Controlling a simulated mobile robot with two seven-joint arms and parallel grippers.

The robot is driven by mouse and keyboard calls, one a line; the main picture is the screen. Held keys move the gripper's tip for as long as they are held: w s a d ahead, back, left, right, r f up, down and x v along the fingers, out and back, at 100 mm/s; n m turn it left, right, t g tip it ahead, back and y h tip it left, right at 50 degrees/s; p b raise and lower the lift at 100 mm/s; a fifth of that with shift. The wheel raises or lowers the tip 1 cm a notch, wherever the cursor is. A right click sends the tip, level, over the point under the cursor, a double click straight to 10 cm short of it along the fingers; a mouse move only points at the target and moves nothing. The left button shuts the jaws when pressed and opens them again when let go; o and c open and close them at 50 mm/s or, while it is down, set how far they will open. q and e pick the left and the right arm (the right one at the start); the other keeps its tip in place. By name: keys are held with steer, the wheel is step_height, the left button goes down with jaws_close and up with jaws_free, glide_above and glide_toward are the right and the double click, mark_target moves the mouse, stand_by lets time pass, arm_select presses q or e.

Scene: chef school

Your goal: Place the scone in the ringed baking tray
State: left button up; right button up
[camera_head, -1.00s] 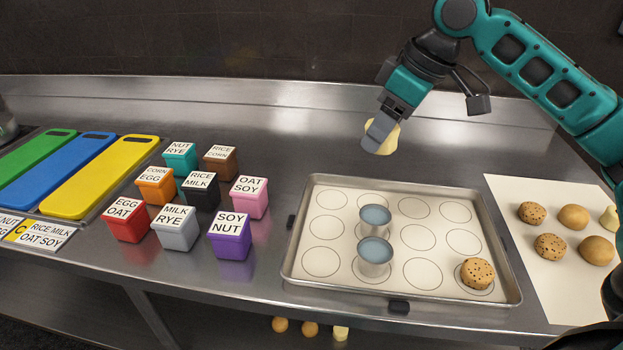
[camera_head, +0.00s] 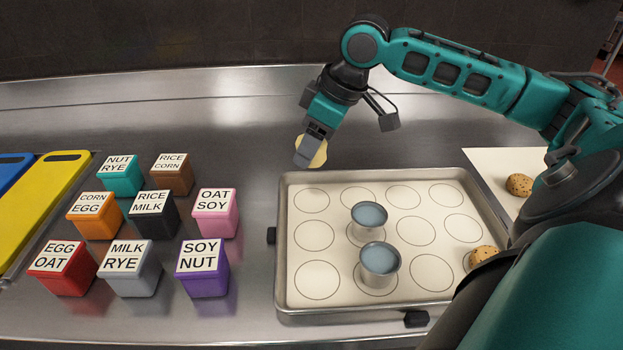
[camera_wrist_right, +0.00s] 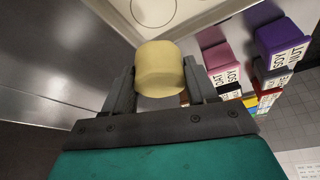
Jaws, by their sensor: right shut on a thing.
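The scone (camera_wrist_right: 160,68) is pale yellow and sits between the two fingers of my right gripper (camera_wrist_right: 161,88) in the right wrist view. In the head view the right gripper (camera_head: 308,150) is shut on it, above the counter just beyond the tray's far left corner. The baking tray (camera_head: 283,240) has a pale liner with rows of printed rings. Two round metal cups (camera_head: 369,215) with blue-grey insides stand on rings in its middle columns. A speckled cookie (camera_head: 484,256) lies at the tray's right, partly hidden by my right arm. My left gripper is not in view.
Several labelled colour boxes (camera_head: 154,213) stand left of the tray. A yellow board (camera_head: 48,200) lies farther left. A white sheet (camera_head: 490,168) with a speckled cookie (camera_head: 519,185) is at the right, mostly behind my arm. The counter (camera_head: 230,130) behind the tray is clear.

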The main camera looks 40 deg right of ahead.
mark_target(305, 199)
step_height(305, 199, down, 10)
steer(key=shift+r+b, duration=0.1)
steer(key=shift+b, duration=0.65)
steer(key=o, duration=1.1)
steer(key=shift+r, duration=0.25)
steer(key=p+v, duration=0.2)
steer(key=v, duration=0.9)
steer(key=shift+s+d+r, duration=0.1)
steer(key=shift+s+r, duration=0.1)
steer(key=shift+r, duration=0.1)
